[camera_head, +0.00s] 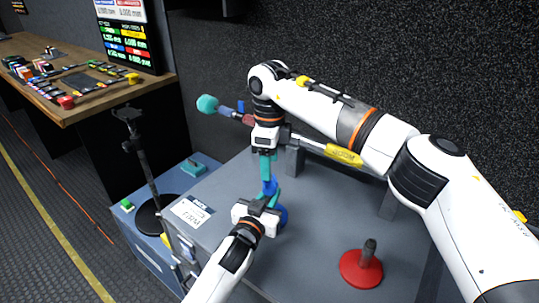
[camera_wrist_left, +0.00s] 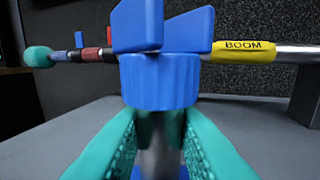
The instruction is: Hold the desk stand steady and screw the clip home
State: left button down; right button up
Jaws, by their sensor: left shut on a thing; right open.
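The desk stand has a grey post (camera_wrist_left: 160,140) and a blue round base (camera_head: 282,214). My left gripper (camera_head: 268,198) is shut on the post, its teal fingers on either side of it in the left wrist view. The clip (camera_head: 269,186), blue with a ribbed collar (camera_wrist_left: 160,80) and upright jaws, sits on top of the post. How far its thread is engaged is hidden. My right gripper (camera_head: 265,165) points down from above, open, with its teal fingers just over the clip. I cannot tell whether they touch it.
A boom pole with a teal head (camera_head: 207,103) and yellow label (camera_head: 343,154) lies behind, on grey supports (camera_head: 293,160). A red-based stand (camera_head: 361,268) is at the right of the grey case top (camera_head: 325,215). A card (camera_head: 190,211) lies left. A black floor stand (camera_head: 145,160) is beyond.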

aim_at(270, 185)
notch_tip(270, 185, down, 7)
jog(key=shift+r, duration=0.2)
jog(key=shift+c, duration=0.3)
jog(key=c, duration=1)
jog(key=o, duration=1.2)
jog(key=shift+r, duration=0.1)
notch_tip(270, 185, up, 12)
pick_arm(q)
jog(key=c, duration=1.2)
grip_release()
jog(key=shift+o, duration=0.2)
